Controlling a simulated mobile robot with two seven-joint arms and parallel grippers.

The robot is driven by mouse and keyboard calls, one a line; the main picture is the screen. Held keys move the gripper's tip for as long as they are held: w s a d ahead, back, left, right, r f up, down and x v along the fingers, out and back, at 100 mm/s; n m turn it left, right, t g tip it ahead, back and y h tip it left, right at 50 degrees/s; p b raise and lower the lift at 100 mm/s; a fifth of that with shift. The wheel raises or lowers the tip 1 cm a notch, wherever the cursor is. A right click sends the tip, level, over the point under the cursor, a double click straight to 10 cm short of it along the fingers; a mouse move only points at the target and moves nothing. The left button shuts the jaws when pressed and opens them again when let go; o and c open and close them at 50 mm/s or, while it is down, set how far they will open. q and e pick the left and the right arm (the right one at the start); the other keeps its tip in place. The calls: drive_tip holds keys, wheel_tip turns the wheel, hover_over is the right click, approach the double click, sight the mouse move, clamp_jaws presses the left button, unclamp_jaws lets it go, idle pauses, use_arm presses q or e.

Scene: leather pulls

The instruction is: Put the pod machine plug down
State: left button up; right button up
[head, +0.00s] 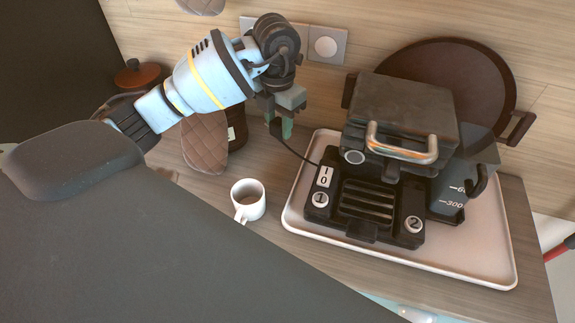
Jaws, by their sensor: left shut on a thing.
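My left gripper (279,123) reaches in from the upper left and points down. It is shut on the dark pod machine plug (276,129), held above the worktop in front of the wall; the fingers partly hide the plug. A thin black cord (297,153) runs from the plug to the black pod machine (378,205). The machine has a hinged top with a metal handle and buttons marked 1 and 2. It stands on a pale tray (293,212). My right gripper is not in view.
A wall socket plate (327,44) is behind the gripper. A white mug (248,199) stands left of the tray. A quilted brown pad (204,143) leans near a dark container. A measuring jug (453,196) and a round dark tray (440,68) are right. Some worktop (262,160) is bare.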

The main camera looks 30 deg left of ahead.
use_arm(q)
approach(280, 166)
drive_tip(key=shift+f, duration=2.6)
drive_tip(key=shift+s, duration=0.1)
drive_tip(key=shift+f, duration=0.5)
drive_tip(key=shift+f, duration=0.1)
drive_tip(key=o, duration=1)
drive_tip(key=shift+r, duration=0.4)
wheel_tip(280, 166, up, 12)
drive_tip(key=shift+r, duration=0.2)
